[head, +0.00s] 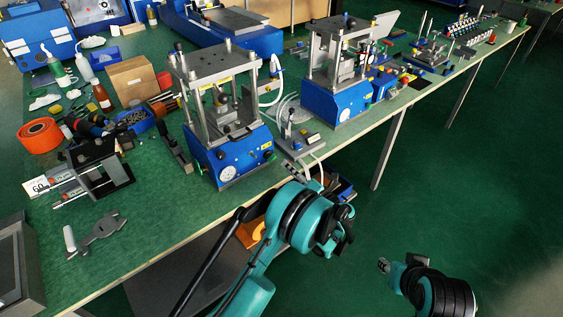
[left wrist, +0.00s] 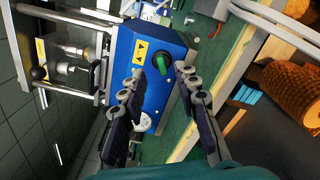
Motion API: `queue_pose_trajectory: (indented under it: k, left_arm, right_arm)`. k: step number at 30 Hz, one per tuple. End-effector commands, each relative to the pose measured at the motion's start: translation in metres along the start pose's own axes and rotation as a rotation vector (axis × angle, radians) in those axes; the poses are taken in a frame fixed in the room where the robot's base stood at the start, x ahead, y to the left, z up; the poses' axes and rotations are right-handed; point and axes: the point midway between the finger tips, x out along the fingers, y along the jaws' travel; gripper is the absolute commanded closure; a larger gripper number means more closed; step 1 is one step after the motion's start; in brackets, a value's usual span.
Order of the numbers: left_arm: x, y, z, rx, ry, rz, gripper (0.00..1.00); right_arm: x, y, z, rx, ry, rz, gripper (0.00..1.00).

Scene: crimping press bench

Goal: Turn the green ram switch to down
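The green ram switch (left wrist: 164,63) is a round green knob in a dark collar on the blue base (left wrist: 150,88) of a press. A yellow label with black arrows (left wrist: 145,52) is beside it. In the left wrist view my left gripper (left wrist: 163,75) is open, with one finger on either side of the switch and nothing between them. No contact with the knob shows. In the head view the left gripper (head: 340,228) is by the table's front edge, partly hidden by its wrist. My right gripper (head: 385,265) is over the floor at lower right; its fingers are too small to judge.
The near press (head: 222,110) stands at the table's front edge, with a gauge (head: 228,174) on its blue base. A second press (head: 338,75) stands to its right. A grey device with hoses (head: 298,140) sits between them. Bare green table (head: 165,215) lies at left front.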

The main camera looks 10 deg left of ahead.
Motion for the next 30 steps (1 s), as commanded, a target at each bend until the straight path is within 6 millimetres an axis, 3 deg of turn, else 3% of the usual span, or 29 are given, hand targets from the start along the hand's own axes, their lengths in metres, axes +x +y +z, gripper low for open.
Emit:
queue_pose_trajectory:
  k: [3, 9, 25, 28, 30]
  left_arm:
    - [-0.023, 0.000, 0.001, 0.000, -0.002, -0.001, 0.69]
    - [-0.042, 0.000, 0.000, 0.000, 0.000, 0.000, 0.69]
    - [-0.043, 0.001, 0.000, 0.001, -0.001, 0.001, 0.69]
    - [-0.040, 0.011, 0.010, 0.010, -0.029, 0.007, 0.69]
    - [-0.034, 0.030, 0.028, 0.030, -0.083, 0.019, 0.69]
  right_arm:
    - [0.000, 0.000, 0.000, 0.000, 0.000, 0.000, 0.65]
    - [0.000, 0.000, 0.000, 0.000, 0.000, 0.000, 0.65]
    - [0.000, 0.000, 0.000, 0.000, 0.000, 0.000, 0.65]
    - [0.000, 0.000, 0.000, 0.000, 0.000, 0.000, 0.65]
    - [0.000, 0.000, 0.000, 0.000, 0.000, 0.000, 0.65]
